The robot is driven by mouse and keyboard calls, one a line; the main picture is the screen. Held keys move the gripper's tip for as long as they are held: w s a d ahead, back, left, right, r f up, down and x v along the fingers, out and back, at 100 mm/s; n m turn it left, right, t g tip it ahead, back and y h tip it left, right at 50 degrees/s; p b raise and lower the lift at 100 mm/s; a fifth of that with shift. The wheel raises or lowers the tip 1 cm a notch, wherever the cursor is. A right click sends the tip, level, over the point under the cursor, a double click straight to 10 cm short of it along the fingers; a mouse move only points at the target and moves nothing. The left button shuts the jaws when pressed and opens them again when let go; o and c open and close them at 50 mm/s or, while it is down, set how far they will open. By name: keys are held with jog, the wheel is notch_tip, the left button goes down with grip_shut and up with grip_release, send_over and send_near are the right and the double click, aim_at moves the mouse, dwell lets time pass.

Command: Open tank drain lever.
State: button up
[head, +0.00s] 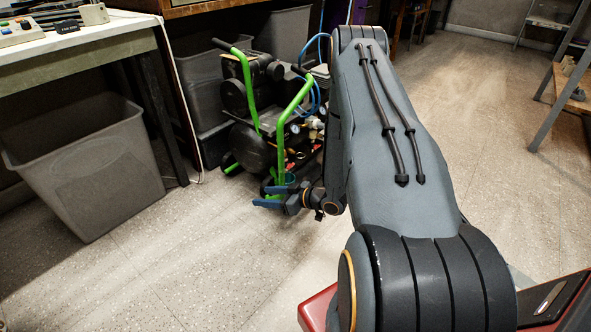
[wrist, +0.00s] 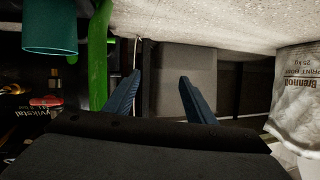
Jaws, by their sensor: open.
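The air compressor (head: 262,150) has dark tanks, green tube handles, gauges and a blue hose. It stands on the floor by the workbench. My gripper (head: 268,196) is low at the compressor's near side, its blue fingers beside the foot of a green tube. In the wrist view my gripper (wrist: 160,78) is open, with no object between its fingers. A green tube (wrist: 98,60) stands just left of the left finger there, and a teal cylinder (wrist: 50,32) is at upper left. A small red part (wrist: 46,101) shows farther left; I cannot tell whether it is the drain lever.
A grey bin (head: 85,165) stands left of the compressor, under the workbench (head: 80,45). A white printed bag (wrist: 298,95) appears upside down at the wrist view's right. The floor (head: 190,255) in front is clear. A shelf stand (head: 562,95) is at far right.

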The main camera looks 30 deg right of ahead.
jog(key=s+d+f+m+t, duration=0.2)
jog(key=s+d+f, duration=0.1)
jog(key=s+d, duration=0.2)
jog(key=t+h, duration=0.2)
jog(key=t, duration=0.1)
send_near(292, 166)
jog(key=b+x, duration=0.1)
jog(key=x, duration=0.1)
jog(key=b+x, duration=0.1)
jog(key=x, duration=0.2)
jog(key=b+x, duration=0.2)
jog(key=shift+w+f, duration=0.15)
jog(key=shift+f, duration=0.1)
jog(key=shift+w+a+r, duration=0.15)
jog(key=shift+w+a, duration=0.05)
jog(key=shift+w, duration=0.35)
jog(key=c, duration=1)
jog(key=shift+c, duration=0.2)
